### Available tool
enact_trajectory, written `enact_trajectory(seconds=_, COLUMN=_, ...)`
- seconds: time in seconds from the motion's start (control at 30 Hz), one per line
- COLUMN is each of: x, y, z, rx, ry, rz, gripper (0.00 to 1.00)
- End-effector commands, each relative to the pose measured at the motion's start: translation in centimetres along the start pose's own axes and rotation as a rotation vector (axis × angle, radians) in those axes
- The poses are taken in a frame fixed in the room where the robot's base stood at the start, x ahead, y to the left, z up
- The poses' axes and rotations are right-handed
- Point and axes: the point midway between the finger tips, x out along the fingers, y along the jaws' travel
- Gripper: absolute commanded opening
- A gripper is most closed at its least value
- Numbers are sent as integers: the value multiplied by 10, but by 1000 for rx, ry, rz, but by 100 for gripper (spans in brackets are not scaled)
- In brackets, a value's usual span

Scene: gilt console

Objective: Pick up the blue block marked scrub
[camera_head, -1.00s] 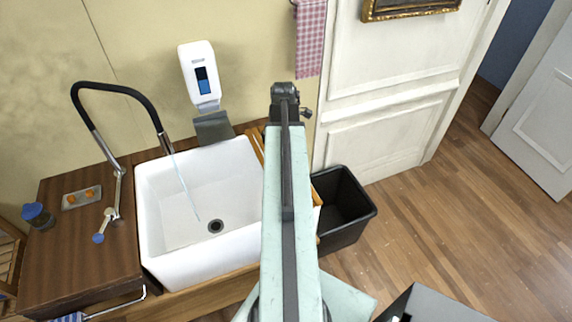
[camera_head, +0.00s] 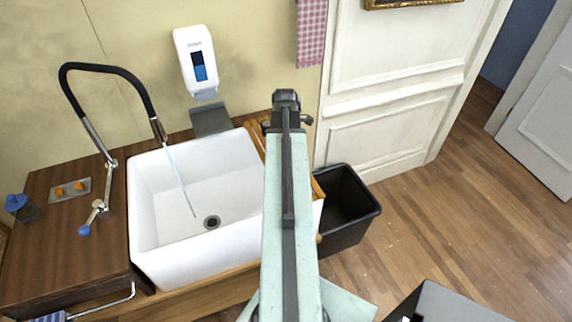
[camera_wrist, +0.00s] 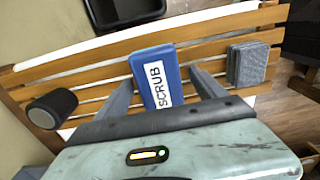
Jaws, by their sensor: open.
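The blue block (camera_wrist: 155,80) with a white label reading SCRUB lies on the slatted wooden rack in the wrist view. My gripper (camera_wrist: 160,76) is open, with one grey finger on each side of the block. Whether either finger touches it cannot be told. The block's near end lies close to the dark front edge of my gripper. In the head view my arm reaches over the right side of the sink, and the block and fingertips are hidden.
On the slatted rack (camera_wrist: 95,67), a dark cylinder (camera_wrist: 52,108) lies left and a grey block (camera_wrist: 248,64) lies right. The white sink (camera_head: 160,252) has a running tap (camera_head: 110,68). A black bin (camera_head: 350,236) stands right of it.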

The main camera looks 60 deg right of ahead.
Motion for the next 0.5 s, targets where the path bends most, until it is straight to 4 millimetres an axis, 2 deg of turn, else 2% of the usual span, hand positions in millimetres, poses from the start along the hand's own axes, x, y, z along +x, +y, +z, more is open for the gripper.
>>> enact_trajectory(seconds=0.1, x=-2, y=0, z=0, rx=0, ry=0, rz=0, gripper=77)
enact_trajectory(seconds=0.3, x=-2, y=0, z=0, rx=1, ry=0, rz=0, gripper=22)
enact_trajectory(seconds=0.37, x=-2, y=0, z=0, rx=1, ry=0, rz=0, gripper=8)
enact_trajectory(seconds=0.5, x=-2, y=0, z=0, rx=1, ry=0, rz=0, gripper=8)
